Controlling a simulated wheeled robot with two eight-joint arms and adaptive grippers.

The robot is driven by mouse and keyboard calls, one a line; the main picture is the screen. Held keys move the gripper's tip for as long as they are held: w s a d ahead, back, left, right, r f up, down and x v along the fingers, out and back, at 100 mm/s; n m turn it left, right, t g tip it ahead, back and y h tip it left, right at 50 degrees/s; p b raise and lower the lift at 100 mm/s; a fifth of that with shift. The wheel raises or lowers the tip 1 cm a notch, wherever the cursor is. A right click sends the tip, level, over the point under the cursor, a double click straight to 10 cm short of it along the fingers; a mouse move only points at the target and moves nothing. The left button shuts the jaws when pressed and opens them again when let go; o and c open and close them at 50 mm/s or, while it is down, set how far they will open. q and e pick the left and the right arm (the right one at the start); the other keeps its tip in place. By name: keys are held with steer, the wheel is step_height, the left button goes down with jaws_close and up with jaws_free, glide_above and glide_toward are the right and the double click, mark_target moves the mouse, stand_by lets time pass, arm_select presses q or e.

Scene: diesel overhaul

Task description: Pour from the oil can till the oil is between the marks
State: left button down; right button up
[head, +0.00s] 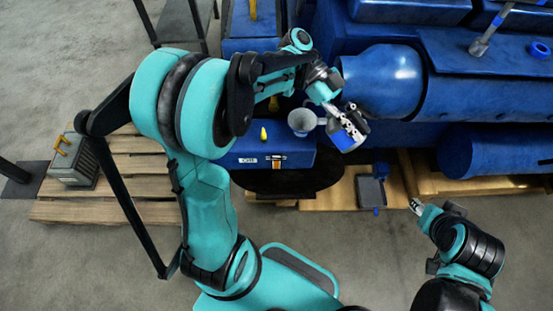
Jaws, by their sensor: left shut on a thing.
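The oil can (344,138), pale with a blue patch, is in my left gripper (343,114) in the middle of the head view. The can is tilted and lies just right of a grey funnel (302,120). The funnel stands at the right end of a blue engine housing (225,158). I cannot see any oil flowing. A small orange and dark fitting (278,163) and a white label show on the housing's front; the marks and oil level are too small to read. My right gripper (413,204) is low on the right, away from the can; its fingers are unclear.
A large blue engine (470,95) fills the upper right. A grey box with a yellow handle (72,165) stands on a wooden pallet (130,208) at the left. A dark tray-like part (371,188) lies below the can. Grey floor is open in front.

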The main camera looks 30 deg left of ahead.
arm_select(q)
step_height(320, 180, up, 8)
steer(key=p, duration=0.5)
steer(key=shift+f, duration=0.1)
steer(key=shift+f, duration=0.1)
steer(key=s+d, duration=0.2)
steer(key=d, duration=0.6)
steer(key=shift+d, duration=0.4)
step_height(320, 180, down, 17)
steer(key=a+t+y+b, duration=0.2)
steer(key=y+b, duration=0.2)
steer(key=y, duration=0.7)
steer(key=shift+w+f+t+y, duration=0.2)
steer(key=shift+w+t+y, duration=0.1)
steer(key=shift+y, duration=0.1)
